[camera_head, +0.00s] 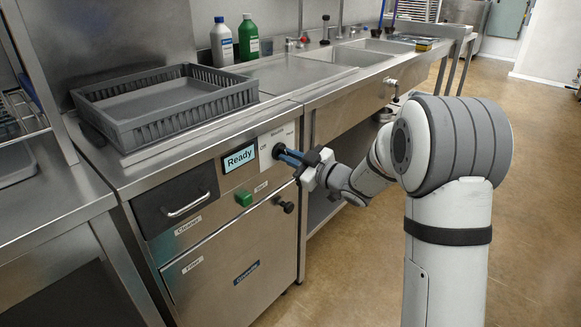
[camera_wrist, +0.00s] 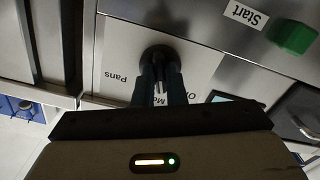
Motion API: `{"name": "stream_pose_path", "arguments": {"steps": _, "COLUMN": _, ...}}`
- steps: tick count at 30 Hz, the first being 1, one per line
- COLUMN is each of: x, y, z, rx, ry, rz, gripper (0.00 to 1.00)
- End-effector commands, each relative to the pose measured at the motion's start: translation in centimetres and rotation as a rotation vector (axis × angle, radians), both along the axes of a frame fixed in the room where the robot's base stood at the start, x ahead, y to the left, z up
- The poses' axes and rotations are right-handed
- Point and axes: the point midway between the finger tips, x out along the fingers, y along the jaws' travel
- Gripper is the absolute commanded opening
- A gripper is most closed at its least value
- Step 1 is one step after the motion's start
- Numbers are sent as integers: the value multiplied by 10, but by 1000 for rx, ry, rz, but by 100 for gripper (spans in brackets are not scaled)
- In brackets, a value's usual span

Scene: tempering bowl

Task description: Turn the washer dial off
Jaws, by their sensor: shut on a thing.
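The washer dial (camera_wrist: 160,57) is a round black knob on a pale label plate on the washer's front. In the head view the dial (camera_head: 279,151) sits right of the lit "Ready" display, with "Off" on the plate at its left. My gripper (camera_head: 284,153) reaches it from the right, its fingers shut on the dial. In the wrist view my gripper's two dark fingers (camera_wrist: 161,75) lie on either side of the knob. "Pans" shows beside the knob there. The fingers partly cover other lettering, and the dial's pointer cannot be made out.
A green Start button (camera_head: 243,197) and a black knob (camera_head: 287,206) sit below. The Cleaner drawer (camera_head: 178,202) is at the left. A grey rack (camera_head: 165,105) stands on the counter above. Open floor lies to the right.

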Motion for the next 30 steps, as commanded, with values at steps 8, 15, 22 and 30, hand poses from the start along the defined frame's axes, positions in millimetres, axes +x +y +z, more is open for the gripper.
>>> {"name": "stream_pose_path", "arguments": {"steps": 8, "x": 0, "y": 0, "z": -3, "rx": -158, "ry": -209, "rz": 1, "gripper": 0}}
{"name": "stream_pose_path", "arguments": {"steps": 15, "x": 0, "y": 0, "z": -2, "rx": -280, "ry": -363, "rz": 0, "gripper": 0}}
{"name": "stream_pose_path", "arguments": {"steps": 22, "x": 0, "y": 1, "z": -1, "rx": -362, "ry": -466, "rz": 2, "gripper": 0}}
{"name": "stream_pose_path", "arguments": {"steps": 30, "x": 0, "y": 1, "z": 1, "rx": -407, "ry": -525, "rz": 3, "gripper": 0}}
